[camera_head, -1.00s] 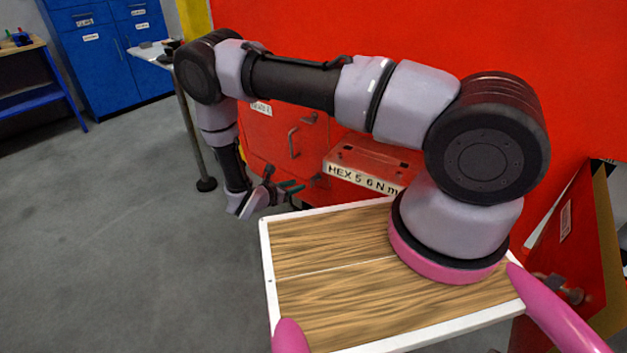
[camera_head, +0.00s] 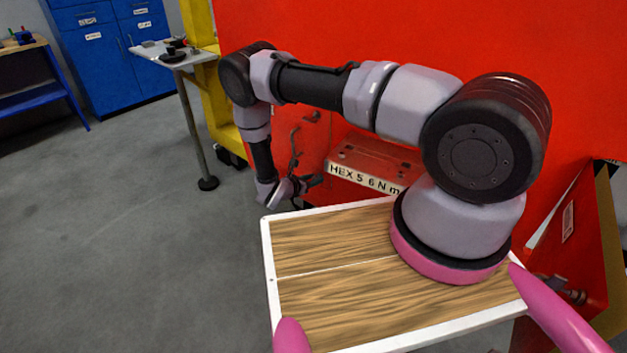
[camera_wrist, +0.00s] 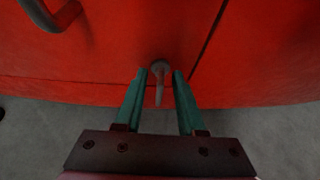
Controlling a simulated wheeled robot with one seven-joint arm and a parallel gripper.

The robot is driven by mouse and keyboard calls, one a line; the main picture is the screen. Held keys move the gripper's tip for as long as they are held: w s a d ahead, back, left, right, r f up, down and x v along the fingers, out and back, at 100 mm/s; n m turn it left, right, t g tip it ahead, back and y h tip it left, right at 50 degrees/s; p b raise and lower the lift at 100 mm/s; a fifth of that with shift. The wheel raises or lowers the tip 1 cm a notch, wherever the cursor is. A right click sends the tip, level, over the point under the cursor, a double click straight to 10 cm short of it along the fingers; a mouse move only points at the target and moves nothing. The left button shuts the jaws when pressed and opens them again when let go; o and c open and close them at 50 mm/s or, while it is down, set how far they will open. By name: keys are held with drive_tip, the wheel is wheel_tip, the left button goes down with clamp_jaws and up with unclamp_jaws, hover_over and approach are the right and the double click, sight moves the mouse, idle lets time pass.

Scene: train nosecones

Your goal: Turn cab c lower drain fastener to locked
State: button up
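The grey drain fastener (camera_wrist: 160,68) sits on the lower part of the red cab panel (camera_wrist: 120,45) in the wrist view. It has a round head and a thin lever pointing down in the picture. My gripper (camera_wrist: 159,76) is open, with its two teal fingers on either side of the fastener. A gap shows between each finger and the lever, so it grips nothing. Whether the fingertips reach past the head is hard to tell. In the head view my gripper (camera_head: 312,182) is small and dark beside the red panel, and the fastener cannot be made out there.
A curved grey handle (camera_wrist: 55,14) stands out from the panel at upper left in the wrist view. A red box labelled HEX 5 6 N m (camera_head: 372,160) juts out right of my gripper. A small table (camera_head: 180,56) stands behind. Grey floor (camera_head: 130,230) is clear at left.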

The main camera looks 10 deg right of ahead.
clamp_jaws()
drive_tip(key=shift+s, duration=0.1)
drive_tip(key=m+t, duration=0.1)
drive_tip(key=m, duration=0.1)
drive_tip(key=m+t+y, duration=0.1)
drive_tip(key=m, duration=0.1)
drive_tip(key=m+t+y, duration=0.1)
drive_tip(key=m+t, duration=0.1)
drive_tip(key=shift+s+d+f+m, duration=0.25)
drive_tip(key=shift+s+d+m, duration=0.05)
drive_tip(key=shift+s, duration=0.05)
drive_tip(key=m+t, duration=0.1)
drive_tip(key=m, duration=0.2)
drive_tip(key=shift+f+t+y, duration=0.2)
drive_tip(key=shift+t+y, duration=0.1)
drive_tip(key=shift+t, duration=0.1)
drive_tip(key=shift+s+d+f+m+t, duration=0.1)
drive_tip(key=shift+m+t, duration=0.25)
drive_tip(key=shift+m, duration=0.6)
drive_tip(key=shift+f+m+t, duration=0.1)
drive_tip(key=shift+m+t, duration=0.25)
drive_tip(key=shift+m, duration=0.6)
